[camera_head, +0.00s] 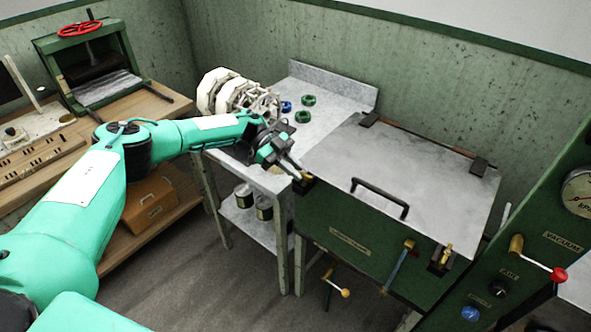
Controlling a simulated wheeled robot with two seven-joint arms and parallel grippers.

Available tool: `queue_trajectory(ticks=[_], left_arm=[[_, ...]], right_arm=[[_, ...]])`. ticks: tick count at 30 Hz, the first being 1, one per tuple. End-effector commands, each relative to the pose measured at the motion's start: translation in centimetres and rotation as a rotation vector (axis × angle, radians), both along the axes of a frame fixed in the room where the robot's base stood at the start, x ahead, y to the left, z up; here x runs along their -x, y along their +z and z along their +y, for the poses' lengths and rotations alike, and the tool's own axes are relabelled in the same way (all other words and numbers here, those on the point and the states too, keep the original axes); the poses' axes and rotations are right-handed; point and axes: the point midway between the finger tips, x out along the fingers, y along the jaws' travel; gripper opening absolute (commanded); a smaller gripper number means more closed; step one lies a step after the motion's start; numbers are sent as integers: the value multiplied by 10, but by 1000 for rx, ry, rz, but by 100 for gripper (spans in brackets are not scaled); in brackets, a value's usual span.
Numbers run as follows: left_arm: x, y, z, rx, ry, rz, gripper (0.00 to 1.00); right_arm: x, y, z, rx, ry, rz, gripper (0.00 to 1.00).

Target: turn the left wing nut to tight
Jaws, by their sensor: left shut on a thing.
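The left wing nut (303,186) is a small brass piece at the front left corner of the green chest with a grey lid (400,165). My left gripper (297,173) reaches it from the upper left, with its fingers shut on it. The fingers hide part of the nut, so its exact angle and tightness cannot be told. A second brass wing nut (446,256) stands at the front right corner of the chest. The lid lies closed. My right gripper is not in view.
A black handle (380,197) rises from the lid. A brass-knobbed lever (400,262) is on the chest's front. A grey side table (325,122) holds green and blue rings and white reels (238,95). A green control panel (545,245) with a red-knobbed lever stands right.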

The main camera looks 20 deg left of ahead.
Motion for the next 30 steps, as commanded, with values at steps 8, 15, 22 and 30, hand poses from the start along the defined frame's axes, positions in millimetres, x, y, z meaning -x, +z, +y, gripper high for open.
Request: queue_trajectory(ticks=[8, 15, 22, 30], left_arm=[[0, 1, -2, 4, -2, 0, 0], [0, 1, -2, 4, -2, 0, 0], [0, 1, -2, 5, -2, 0, 0], [0, 1, -1, 3, -1, 0, 38]], right_arm=[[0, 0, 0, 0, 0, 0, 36], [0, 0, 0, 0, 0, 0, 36], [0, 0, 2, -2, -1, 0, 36], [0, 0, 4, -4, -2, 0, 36]])
